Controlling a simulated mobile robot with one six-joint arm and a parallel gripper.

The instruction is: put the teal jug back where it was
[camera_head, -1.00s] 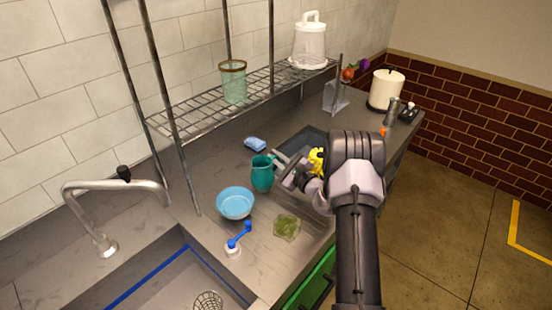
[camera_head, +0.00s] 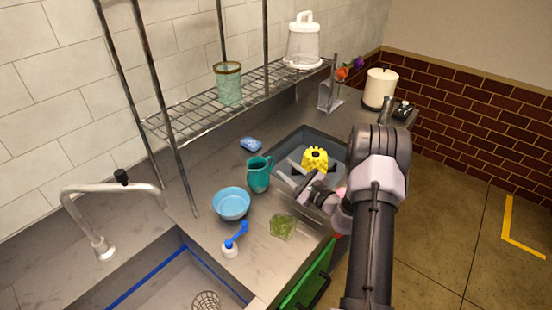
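The teal jug (camera_head: 259,176) stands upright on the grey counter, just behind and right of the light blue bowl (camera_head: 231,204). Its handle is on the upper right side. My gripper (camera_head: 283,171) is to the right of the jug, with its two grey fingers spread apart and pointing left towards it. Nothing shows between the fingers, and a small gap seems to separate them from the jug. My wrist and arm hide part of the counter to the right.
A dark tray (camera_head: 283,143) with a yellow flower (camera_head: 315,158) lies behind my gripper. A blue sponge (camera_head: 251,144), green clump (camera_head: 283,226) and blue-and-white brush (camera_head: 234,241) are nearby. A wire shelf (camera_head: 190,117) stands along the wall; a sink is front left.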

